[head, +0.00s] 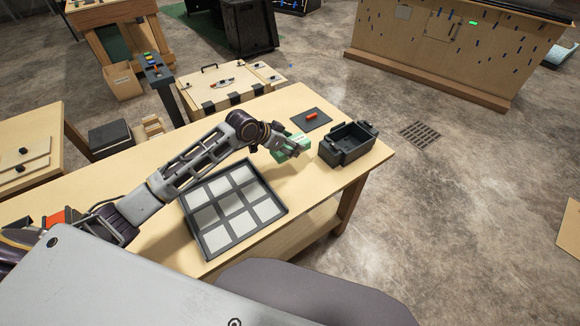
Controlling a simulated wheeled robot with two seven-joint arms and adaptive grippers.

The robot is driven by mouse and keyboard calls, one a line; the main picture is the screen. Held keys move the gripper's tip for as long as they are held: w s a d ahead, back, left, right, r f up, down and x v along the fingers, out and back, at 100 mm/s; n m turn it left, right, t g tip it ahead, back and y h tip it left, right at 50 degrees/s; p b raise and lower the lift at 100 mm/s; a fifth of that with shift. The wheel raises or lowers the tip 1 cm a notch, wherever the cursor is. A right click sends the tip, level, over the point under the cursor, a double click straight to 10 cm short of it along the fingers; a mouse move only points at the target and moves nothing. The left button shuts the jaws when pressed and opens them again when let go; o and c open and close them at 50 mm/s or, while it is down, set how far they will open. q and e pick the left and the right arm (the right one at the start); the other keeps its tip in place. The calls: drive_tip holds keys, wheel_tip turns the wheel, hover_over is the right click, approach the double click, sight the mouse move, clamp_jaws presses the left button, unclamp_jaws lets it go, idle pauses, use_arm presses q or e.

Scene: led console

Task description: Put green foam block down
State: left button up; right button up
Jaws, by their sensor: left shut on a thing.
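The green foam block (287,150) is at the end of my left arm, over the far right part of the wooden table. My left gripper (294,148) is shut on it, and its fingers cover part of the block. I cannot tell whether the block touches the table or is held just above it. My right gripper is not in view.
A dark bin (347,144) stands right of the block. A dark mat (311,119) with a red piece (311,116) lies behind it. A black-framed tray with pale squares (281,212) lies nearer. Bare table (330,185) lies in front of the bin.

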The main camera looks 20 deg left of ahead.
sight(274, 158)
use_arm(q)
drive_tip(key=shift+f+p, duration=0.3)
drive_tip(key=shift+f, duration=2.7)
drive_tip(key=shift+f, duration=1.85)
drive_tip(key=shift+f, duration=0.1)
drive_tip(key=o, duration=0.7)
drive_tip(key=shift+o, duration=0.2)
drive_tip(key=shift+v, duration=5.35)
drive_tip(key=shift+s+a+r, duration=0.2)
drive_tip(key=shift+s+r, duration=0.2)
drive_tip(key=shift+r, duration=0.15)
